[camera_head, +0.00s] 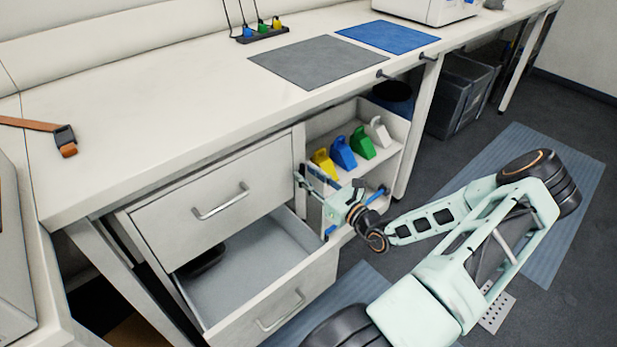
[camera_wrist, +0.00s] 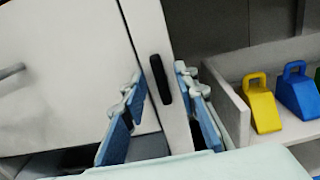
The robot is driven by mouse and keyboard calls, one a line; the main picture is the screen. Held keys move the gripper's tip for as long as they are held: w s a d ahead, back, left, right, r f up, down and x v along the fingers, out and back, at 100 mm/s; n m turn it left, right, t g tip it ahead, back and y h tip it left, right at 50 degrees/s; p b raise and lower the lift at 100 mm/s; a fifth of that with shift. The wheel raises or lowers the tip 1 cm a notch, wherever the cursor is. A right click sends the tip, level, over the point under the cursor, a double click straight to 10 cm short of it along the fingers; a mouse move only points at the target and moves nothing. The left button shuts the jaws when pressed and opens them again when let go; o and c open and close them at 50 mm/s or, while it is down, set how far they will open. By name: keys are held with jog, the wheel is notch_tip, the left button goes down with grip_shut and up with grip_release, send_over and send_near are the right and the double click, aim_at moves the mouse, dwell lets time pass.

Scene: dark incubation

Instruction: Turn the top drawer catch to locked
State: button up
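The top drawer (camera_head: 213,200) is closed under the bench, with a bar handle; its edge also shows in the wrist view (camera_wrist: 75,60). The black catch (camera_wrist: 161,79) is a short bar on the pale post right of the drawer. It lies nearly lengthwise along the post. My gripper (camera_wrist: 160,72) is open, with one blue-padded finger on each side of the catch and visible gaps to it. In the head view my gripper (camera_head: 306,183) reaches the post from the right, and the catch cannot be made out there.
The lower drawer (camera_head: 280,305) stands pulled out below, with a dark object (camera_head: 200,262) inside. Right of the post, an open shelf (camera_head: 395,153) holds yellow, blue, green and white scoop-like items; the yellow one (camera_wrist: 261,105) is near my right finger. The benchtop (camera_head: 150,130) overhangs above.

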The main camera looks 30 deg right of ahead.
grip_shut()
jog(key=shift+r+m+p, duration=0.1)
jog(key=shift+m+p, duration=0.2)
jog(key=shift+p, duration=0.2)
jog(key=shift+r+m+p, duration=0.1)
jog(key=shift+m+p, duration=0.9)
jog(key=shift+p, duration=0.2)
jog(key=m+p, duration=0.1)
jog(key=m, duration=0.1)
jog(key=m+p, duration=0.2)
jog(key=shift+d+m, duration=0.2)
jog(key=shift+m, duration=0.1)
jog(key=m+p, duration=0.1)
jog(key=m, duration=0.2)
jog(key=m+p, duration=0.1)
jog(key=m, duration=0.3)
jog(key=f+m+p, duration=0.1)
jog(key=m, duration=0.2)
jog(key=shift+d+m, duration=0.2)
jog(key=shift+m, duration=0.2)
jog(key=shift+f, duration=0.1)
